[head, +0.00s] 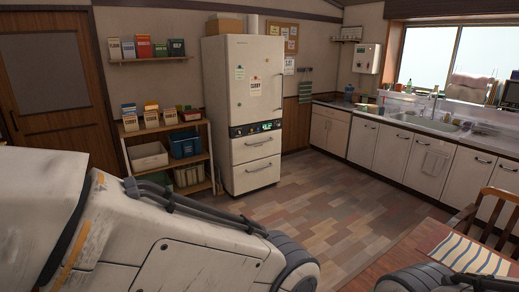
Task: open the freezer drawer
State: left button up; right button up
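A tall cream fridge-freezer (243,85) stands against the far wall, left of centre in the head view. Its large upper door is shut and carries notes and magnets. Below a dark control strip (256,128) with a lit display are two drawer fronts, one above the other, each with a handle: the upper drawer (256,146) and the lower drawer (257,174). Both drawers look shut. I cannot tell from labels which one is the freezer drawer. My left arm crosses the lower left foreground, far from the fridge. Neither gripper's fingers show.
A wooden shelf unit (208,157) with boxes and bins stands just left of the fridge. Open tiled floor (320,200) lies before the fridge. A counter with white cabinets (390,150) runs along the right. A wooden table (395,262) and chair (495,215) are at the lower right.

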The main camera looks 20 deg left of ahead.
aim_at(245, 148)
jog(key=u, duration=0.9)
jog(key=i, duration=5.7)
jog(key=z, duration=0.95)
